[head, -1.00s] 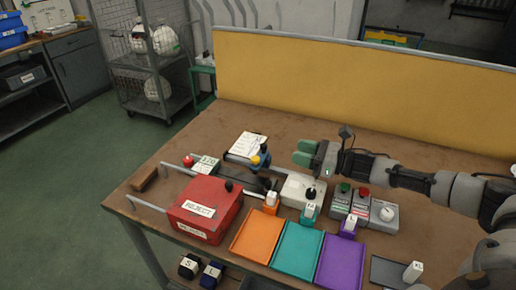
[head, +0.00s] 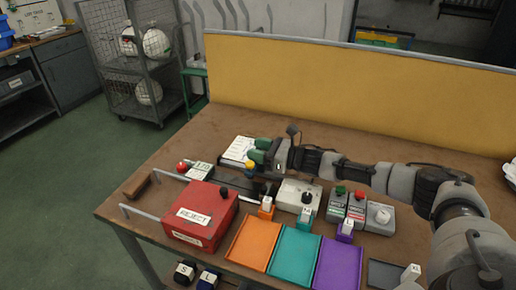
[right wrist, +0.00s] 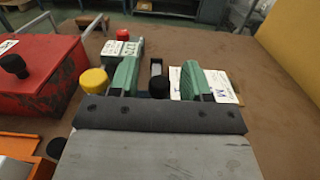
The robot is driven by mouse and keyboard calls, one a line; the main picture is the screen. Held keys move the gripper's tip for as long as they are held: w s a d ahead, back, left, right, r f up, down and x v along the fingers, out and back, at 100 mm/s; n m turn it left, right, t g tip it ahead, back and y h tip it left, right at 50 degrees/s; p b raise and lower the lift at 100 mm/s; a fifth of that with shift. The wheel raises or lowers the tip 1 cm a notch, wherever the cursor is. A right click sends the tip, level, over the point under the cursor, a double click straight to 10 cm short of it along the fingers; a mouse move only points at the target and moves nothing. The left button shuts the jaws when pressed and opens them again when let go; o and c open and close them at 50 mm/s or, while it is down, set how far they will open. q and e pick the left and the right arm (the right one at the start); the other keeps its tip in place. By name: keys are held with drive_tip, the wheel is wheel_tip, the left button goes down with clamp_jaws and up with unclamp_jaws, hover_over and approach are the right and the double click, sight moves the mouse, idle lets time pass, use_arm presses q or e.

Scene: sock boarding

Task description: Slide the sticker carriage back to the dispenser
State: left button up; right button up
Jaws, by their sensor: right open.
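My right gripper (head: 259,150) is open, with its green fingers over the blue fixture at the back middle of the bench. In the right wrist view, a dark knob (right wrist: 159,87) shows between the spread fingers; I cannot tell whether they touch it. A yellow knob (head: 250,164) stands just left of the fingers. A white printed card (head: 238,150) lies on the fixture, partly behind the gripper. A red knob (head: 182,167) and a labelled block (head: 199,171) stand at the left end of a dark track. I cannot tell for sure which part is the carriage or the dispenser. My left gripper is out of view.
A red reject box (head: 202,230) stands front left. Orange (head: 253,244), teal (head: 289,251) and purple (head: 339,263) trays line the front. A pale box with a black knob (head: 306,198) and grey button boxes (head: 346,203) stand right of the track. A yellow partition (head: 380,95) closes the back.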

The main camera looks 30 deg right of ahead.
drive_tip(key=shift+c, duration=0.2)
clamp_jaws()
drive_tip(key=shift+s+d+f, duration=0.15)
drive_tip(key=shift+s+d, duration=0.05)
drive_tip(key=b+v, duration=0.4)
drive_tip(key=v, duration=0.6)
drive_tip(key=shift+s+d+f, duration=0.1)
drive_tip(key=shift+s+f, duration=0.05)
drive_tip(key=shift+s, duration=0.05)
drive_tip(key=shift+s+d+b, duration=0.2)
drive_tip(key=shift+d+b, duration=0.05)
drive_tip(key=shift+b, duration=0.05)
drive_tip(key=shift+c, duration=1.6)
unclamp_jaws()
drive_tip(key=o, duration=0.4)
drive_tip(key=shift+s+d+r, duration=0.1)
drive_tip(key=shift+s+r, duration=0.05)
drive_tip(key=shift+r, duration=0.1)
drive_tip(key=shift+c, duration=0.2)
